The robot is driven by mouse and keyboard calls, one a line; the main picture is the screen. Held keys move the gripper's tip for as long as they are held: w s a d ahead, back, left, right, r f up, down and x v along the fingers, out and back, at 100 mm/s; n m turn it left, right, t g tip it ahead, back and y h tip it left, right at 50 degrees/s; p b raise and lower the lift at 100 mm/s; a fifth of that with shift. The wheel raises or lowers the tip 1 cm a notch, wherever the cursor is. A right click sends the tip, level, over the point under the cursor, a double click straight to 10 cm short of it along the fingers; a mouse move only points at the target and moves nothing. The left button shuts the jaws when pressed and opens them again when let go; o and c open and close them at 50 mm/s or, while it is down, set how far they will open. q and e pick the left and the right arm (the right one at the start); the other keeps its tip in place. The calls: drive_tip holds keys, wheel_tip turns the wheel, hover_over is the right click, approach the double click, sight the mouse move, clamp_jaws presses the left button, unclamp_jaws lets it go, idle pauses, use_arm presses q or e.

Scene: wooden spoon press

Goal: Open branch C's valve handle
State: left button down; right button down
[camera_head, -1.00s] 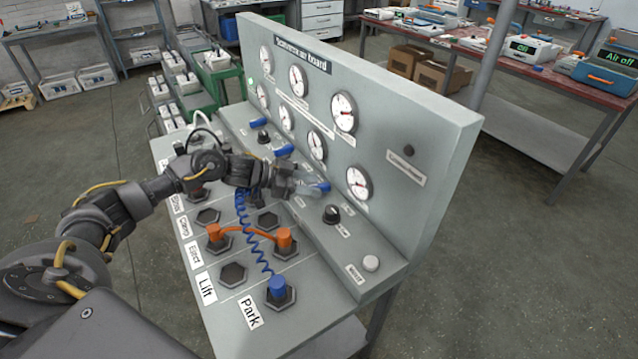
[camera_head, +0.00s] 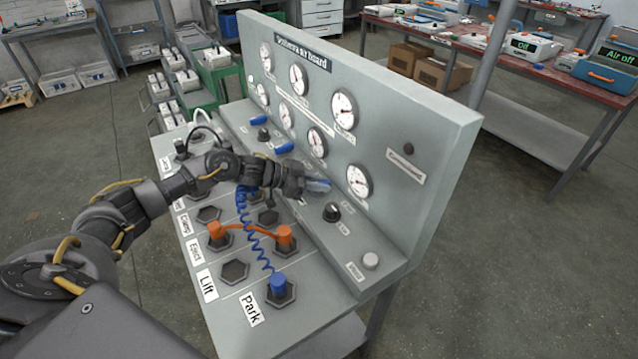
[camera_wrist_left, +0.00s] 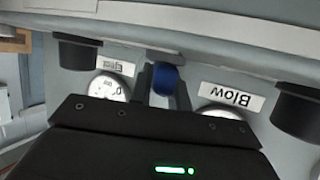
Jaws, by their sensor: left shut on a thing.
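The grey pneumatic board has three blue valve handles in a row along its ledge. The far handle (camera_head: 258,121) and the middle handle (camera_head: 284,148) stand free. The near blue handle (camera_head: 320,185) is at my left gripper (camera_head: 308,184), below the gauges. My left gripper is shut on this handle, and its fingers and wrist partly hide it. In the left wrist view the blue handle (camera_wrist_left: 164,78) sits between the two dark fingertips (camera_wrist_left: 163,84). The branch letters are too small to read. My right gripper is out of view.
A black knob (camera_head: 331,212) and a white button (camera_head: 370,262) are on the ledge nearby. An orange hose (camera_head: 250,232) and a coiled blue hose (camera_head: 262,250) join sockets below my arm. Round gauges (camera_head: 358,182) line the upright panel.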

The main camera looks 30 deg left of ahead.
use_arm(q)
drive_tip(key=n+t+y+p, duration=0.1)
drive_tip(key=p, duration=0.2)
drive_tip(key=n+t+y+p, duration=0.1)
drive_tip(key=n+y+p, duration=0.1)
drive_tip(key=p, duration=0.1)
drive_tip(key=shift+d+r+n+t, duration=0.1)
drive_tip(key=shift+r+n+t, duration=0.2)
drive_tip(key=shift+t, duration=0.1)
drive_tip(key=shift+f+n+y+p, duration=0.15)
drive_tip(key=shift+n+y+p, duration=0.15)
drive_tip(key=shift+p, duration=0.25)
drive_tip(key=shift+f+t+y, duration=0.15)
drive_tip(key=shift+t+y, duration=0.15)
drive_tip(key=c, duration=1.3)
unclamp_jaws()
drive_tip(key=b+v, duration=0.1)
drive_tip(key=v, duration=1)
drive_tip(key=shift+w, duration=0.1)
